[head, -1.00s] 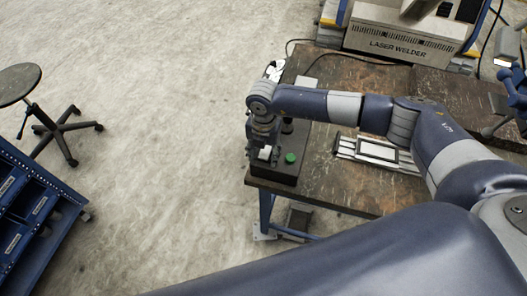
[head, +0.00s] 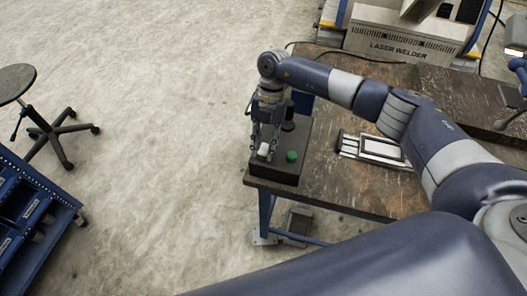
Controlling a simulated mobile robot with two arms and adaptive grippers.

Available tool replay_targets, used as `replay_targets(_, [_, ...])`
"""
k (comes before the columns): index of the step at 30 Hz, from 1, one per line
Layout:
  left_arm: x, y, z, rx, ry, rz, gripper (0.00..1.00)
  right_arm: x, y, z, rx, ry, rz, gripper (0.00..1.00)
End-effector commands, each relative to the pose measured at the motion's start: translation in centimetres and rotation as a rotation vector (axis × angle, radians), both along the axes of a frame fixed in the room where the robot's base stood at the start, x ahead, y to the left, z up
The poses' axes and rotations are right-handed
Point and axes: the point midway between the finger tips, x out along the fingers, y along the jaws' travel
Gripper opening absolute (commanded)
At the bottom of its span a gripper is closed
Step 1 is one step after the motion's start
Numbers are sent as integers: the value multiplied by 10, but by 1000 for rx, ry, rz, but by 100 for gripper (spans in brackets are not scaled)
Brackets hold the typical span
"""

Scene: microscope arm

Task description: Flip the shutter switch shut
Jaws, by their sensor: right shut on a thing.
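A dark control box (head: 285,172) sits at the left front corner of the workbench, with a green button (head: 292,156) and a black knob (head: 288,124) on its top. A small white switch (head: 264,149) stands on the box, left of the green button. My right gripper (head: 264,152) points down over the box with its fingers on both sides of the white switch, shut on it. Which way the switch lever is tilted is too small to tell. My left gripper is not in view.
The workbench (head: 325,195) has a bare dark top in front. A metal frame fixture (head: 378,148) lies right of the box. A laser welder (head: 400,46) stands behind. A stool (head: 18,84) and a blue drawer cart (head: 30,215) are on the left, with open floor between.

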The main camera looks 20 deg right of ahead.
Motion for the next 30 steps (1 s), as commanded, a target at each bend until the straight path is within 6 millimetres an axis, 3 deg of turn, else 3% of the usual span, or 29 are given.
replay_targets(10, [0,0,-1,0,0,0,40,0,0,1,9,12,0,3])
replay_targets(11, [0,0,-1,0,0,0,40,0,0,1,9,12,0,29])
replay_targets(13, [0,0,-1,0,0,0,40,0,0,1,9,12,0,45])
replay_targets(14, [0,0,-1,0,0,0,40,0,0,1,9,11,0,47])
replay_targets(25, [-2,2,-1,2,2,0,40,2,-1,3,9,10,-1,47])
replay_targets(30, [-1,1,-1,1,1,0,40,10,-6,24,8,7,-1,47])
